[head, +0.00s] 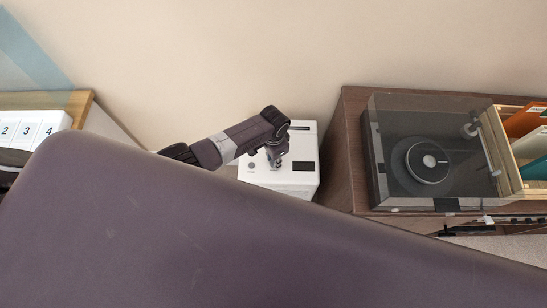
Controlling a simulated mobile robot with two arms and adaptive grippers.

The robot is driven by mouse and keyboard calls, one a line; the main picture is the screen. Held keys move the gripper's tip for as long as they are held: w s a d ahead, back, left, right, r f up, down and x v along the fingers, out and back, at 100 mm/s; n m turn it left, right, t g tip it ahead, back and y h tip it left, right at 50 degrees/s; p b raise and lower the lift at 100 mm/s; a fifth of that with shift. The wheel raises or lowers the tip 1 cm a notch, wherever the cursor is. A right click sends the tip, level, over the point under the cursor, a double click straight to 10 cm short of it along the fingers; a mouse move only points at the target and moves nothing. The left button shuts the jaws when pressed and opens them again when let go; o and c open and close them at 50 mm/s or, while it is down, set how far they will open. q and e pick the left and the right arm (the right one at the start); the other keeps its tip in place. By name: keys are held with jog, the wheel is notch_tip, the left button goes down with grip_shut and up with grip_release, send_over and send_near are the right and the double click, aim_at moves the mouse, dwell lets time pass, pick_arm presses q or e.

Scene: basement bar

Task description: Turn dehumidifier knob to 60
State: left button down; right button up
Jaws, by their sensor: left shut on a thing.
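The dehumidifier (293,184) is a white box standing against the wall, in the middle of the head view. A dark panel and a small round grey button show on its top. My left arm reaches in from the left, and my left gripper (274,160) points down onto the top of the dehumidifier. The gripper is shut on the knob, which it covers. The knob's setting and any scale marks cannot be read. My right gripper is not in view.
A brown cabinet (345,150) stands close to the right of the dehumidifier, with a lidded turntable (428,162) and a wooden crate of records (500,148) on it. A wooden-edged unit with numbered white tiles (32,128) is at the left.

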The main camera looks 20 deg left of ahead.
pick_arm(q)
jog(key=shift+n+p, duration=0.3)
jog(key=shift+n, duration=0.9)
jog(key=shift+w, duration=0.1)
jog(key=c, duration=1.7)
grip_release()
jog(key=shift+o, duration=0.2)
jog(key=shift+r, duration=0.15)
notch_tip(320, 180, up, 12)
